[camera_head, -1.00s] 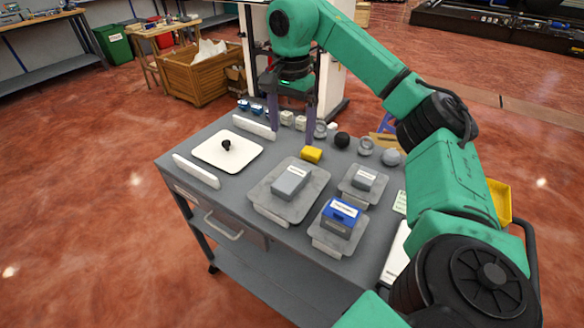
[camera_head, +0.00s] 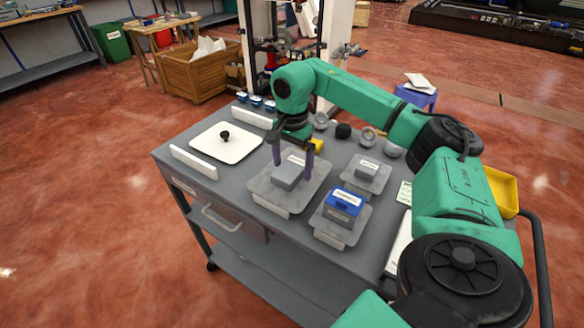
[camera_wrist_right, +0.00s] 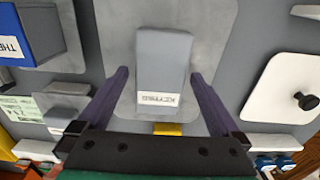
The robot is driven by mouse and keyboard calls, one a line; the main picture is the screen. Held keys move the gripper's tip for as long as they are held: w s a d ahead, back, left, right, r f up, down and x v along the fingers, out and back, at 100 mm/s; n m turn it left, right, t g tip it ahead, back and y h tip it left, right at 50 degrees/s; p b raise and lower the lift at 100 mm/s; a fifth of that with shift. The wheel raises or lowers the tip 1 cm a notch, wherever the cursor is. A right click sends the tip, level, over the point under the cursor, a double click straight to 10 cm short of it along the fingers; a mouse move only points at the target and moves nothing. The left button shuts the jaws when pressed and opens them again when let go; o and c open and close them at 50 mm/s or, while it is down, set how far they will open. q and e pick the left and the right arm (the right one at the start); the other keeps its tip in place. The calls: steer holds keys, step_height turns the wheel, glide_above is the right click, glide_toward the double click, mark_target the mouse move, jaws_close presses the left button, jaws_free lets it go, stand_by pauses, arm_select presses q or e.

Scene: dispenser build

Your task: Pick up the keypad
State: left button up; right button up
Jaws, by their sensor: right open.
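The keypad (camera_head: 287,176) is a grey box with a white label, lying on a grey tray (camera_head: 262,190) in the middle of the table. In the right wrist view the keypad (camera_wrist_right: 162,58) shows its label reading KEYPAD. My right gripper (camera_head: 292,173) is open and points down over the keypad. In the wrist view its two purple fingers (camera_wrist_right: 160,85) stand on either side of the keypad, with a gap to each side; I cannot tell how far they reach down. My left gripper is not in view.
Nearby are a blue-topped box (camera_head: 344,202) on a tray, a smaller grey box (camera_head: 368,169), a white plate with a black knob (camera_head: 226,146), and white strips (camera_head: 194,162). A yellow block (camera_head: 317,146) sits just behind my right gripper.

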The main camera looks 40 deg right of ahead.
steer(key=shift+f, duration=0.2)
stand_by(0.3)
steer(key=c, duration=1.5)
steer(key=shift+r, duration=0.1)
